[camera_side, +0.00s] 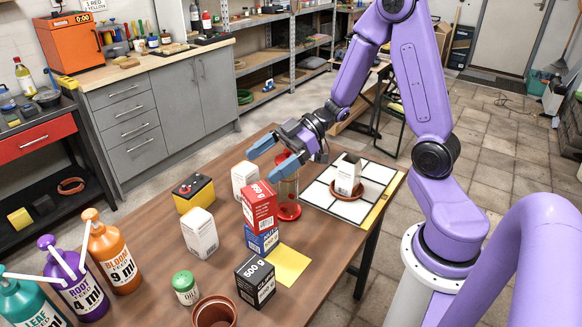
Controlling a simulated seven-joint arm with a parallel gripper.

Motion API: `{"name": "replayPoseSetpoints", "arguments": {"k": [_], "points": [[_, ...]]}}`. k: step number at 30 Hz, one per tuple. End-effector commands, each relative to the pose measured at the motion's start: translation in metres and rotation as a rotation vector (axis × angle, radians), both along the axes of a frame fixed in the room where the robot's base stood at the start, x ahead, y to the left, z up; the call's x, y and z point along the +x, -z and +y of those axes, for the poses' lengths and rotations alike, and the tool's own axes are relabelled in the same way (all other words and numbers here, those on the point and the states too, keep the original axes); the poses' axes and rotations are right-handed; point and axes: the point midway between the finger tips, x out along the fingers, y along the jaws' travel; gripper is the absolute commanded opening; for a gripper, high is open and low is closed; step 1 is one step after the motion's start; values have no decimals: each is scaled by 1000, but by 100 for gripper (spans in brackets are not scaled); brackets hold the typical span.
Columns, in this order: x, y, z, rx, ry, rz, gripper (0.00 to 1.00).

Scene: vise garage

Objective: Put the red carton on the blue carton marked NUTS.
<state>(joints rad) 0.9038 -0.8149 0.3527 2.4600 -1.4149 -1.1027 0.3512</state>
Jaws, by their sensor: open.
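The red carton (260,205), with white print, stands upright on top of a blue carton (262,240) near the middle of the wooden table. The blue carton shows only its lower part beneath the red one, and its lettering is too small to read surely. My gripper (273,158) is open, with blue fingers, and is empty. It shows above the red carton in the picture, apart from it.
White cartons (199,233) and a yellow-black battery (194,193) stand left of the stack. A black carton (255,281) and yellow sheet (288,266) lie in front. A red-based clear cylinder (289,210) stands close behind, right. A tiled board (347,208) bears a potted carton.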

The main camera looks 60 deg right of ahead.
Motion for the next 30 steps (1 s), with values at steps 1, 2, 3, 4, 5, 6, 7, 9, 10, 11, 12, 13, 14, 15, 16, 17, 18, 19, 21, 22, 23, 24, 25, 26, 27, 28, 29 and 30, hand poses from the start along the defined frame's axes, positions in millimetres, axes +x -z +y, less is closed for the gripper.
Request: {"name": "replayPoseSetpoints", "arguments": {"k": [1, 2, 3, 4, 5, 6, 7, 9, 10, 11, 12, 13, 14, 15, 16, 17, 18, 19, 21, 22, 23, 24, 25, 26, 27, 28, 29, 30], "points": [[0, 0, 0, -1, 1, -1, 96], [0, 0, 1, -5, 2, -1, 96], [1, 0, 2, -16, 6, -4, 96], [2, 1, 3, -28, 9, -9, 96], [4, 1, 5, -46, 15, -15, 96], [6, 2, 7, -77, 28, -26, 96], [9, 3, 9, -105, 41, -34, 96], [14, 4, 15, -184, 78, -55, 96], [15, 4, 18, -221, 96, -64, 96], [17, 4, 20, -258, 116, -69, 96], [17, 4, 23, -307, 143, -75, 96], [17, 4, 25, -341, 162, -78, 96], [16, 3, 26, -375, 180, -76, 96], [13, 3, 28, -418, 203, -72, 96], [11, 2, 29, -450, 221, -67, 96], [7, 1, 30, -479, 238, -59, 96], [1, 0, 32, -518, 255, -46, 96], [-4, 0, 32, -545, 268, -32, 96], [-20, -1, 33, -609, 290, 6, 96], [-28, -1, 34, -636, 296, 27, 96], [-37, -1, 34, -662, 299, 48, 96], [-50, -1, 34, -695, 300, 80, 96], [-61, -1, 34, -721, 298, 106, 96], [-73, -1, 34, -747, 293, 133, 96], [-89, -1, 33, -781, 282, 172, 96], [-102, -1, 32, -808, 271, 202, 96], [-115, -1, 31, -832, 257, 232, 96], [-132, -2, 29, -864, 237, 272, 96]]}}
